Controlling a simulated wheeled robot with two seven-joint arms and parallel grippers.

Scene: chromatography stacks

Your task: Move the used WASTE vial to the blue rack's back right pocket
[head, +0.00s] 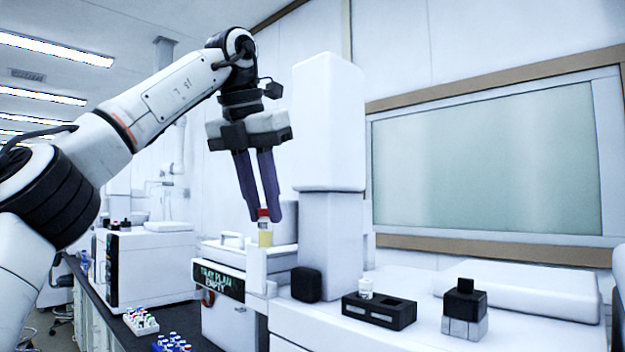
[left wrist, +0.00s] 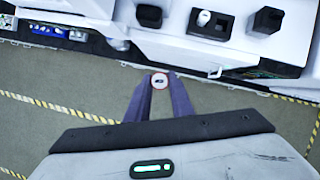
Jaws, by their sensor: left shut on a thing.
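My left gripper (head: 262,214) is shut on a vial (head: 265,238) with a red cap and yellow contents. It holds the vial upright in the air, in front of the white machine. In the left wrist view, the vial's round cap (left wrist: 159,80) shows between the fingertips. Its label is too small to read. The blue rack (head: 172,343) stands low on the dark bench at the bottom, with several capped vials in it. It also shows at the upper left of the left wrist view (left wrist: 47,30). Its back right pocket cannot be made out. My right gripper is not in view.
A white rack (head: 141,322) of vials stands beside the blue rack. A "TRAY PLAN EMPTY" sign (head: 219,281) is below and left of the held vial. A black holder (head: 379,311) with a white-capped vial (head: 366,288) and a black-topped block (head: 465,305) stand right.

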